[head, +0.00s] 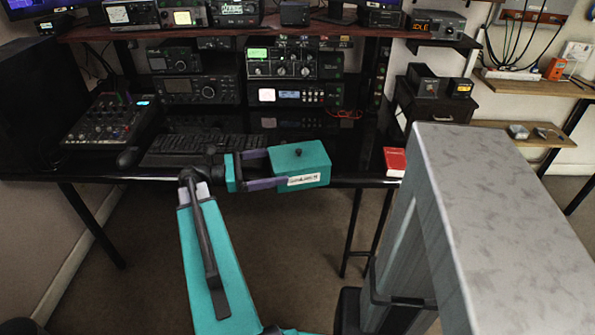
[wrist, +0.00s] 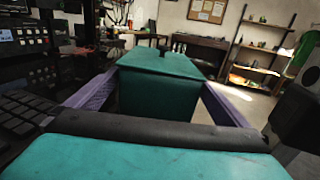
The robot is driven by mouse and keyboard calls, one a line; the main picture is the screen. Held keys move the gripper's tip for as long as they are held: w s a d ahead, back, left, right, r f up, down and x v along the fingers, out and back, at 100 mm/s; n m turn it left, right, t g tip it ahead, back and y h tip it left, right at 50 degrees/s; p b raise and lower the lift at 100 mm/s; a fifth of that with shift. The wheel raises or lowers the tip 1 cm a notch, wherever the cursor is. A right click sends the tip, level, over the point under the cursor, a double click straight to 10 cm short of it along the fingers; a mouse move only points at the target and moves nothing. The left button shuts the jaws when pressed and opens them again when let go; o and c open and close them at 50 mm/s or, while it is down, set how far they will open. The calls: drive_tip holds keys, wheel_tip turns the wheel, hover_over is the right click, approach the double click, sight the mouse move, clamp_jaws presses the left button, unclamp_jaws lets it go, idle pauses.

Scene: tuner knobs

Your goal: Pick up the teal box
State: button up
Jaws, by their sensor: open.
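The teal box (head: 303,161) has a lid with a small dark knob on top and stands at the front edge of the black desk in the head view. A white label shows low on its front. My gripper (head: 272,170) is open, with its purple fingers reaching from the left to the box. In the wrist view the teal box (wrist: 160,82) fills the middle, between the two purple fingers (wrist: 163,95). One finger lies along each side of it. I cannot tell whether they touch it.
A black keyboard (head: 203,149) and a mixer (head: 110,119) lie on the desk to the left. A red book (head: 395,161) lies right of the box. Radios (head: 295,64) stand behind. A grey column (head: 500,200) blocks the right foreground.

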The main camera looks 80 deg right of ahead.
sight(299, 162)
drive_tip(key=shift+x, duration=1.4)
drive_tip(key=shift+x, duration=2.6)
drive_tip(key=c, duration=0.8)
drive_tip(key=shift+c, duration=0.2)
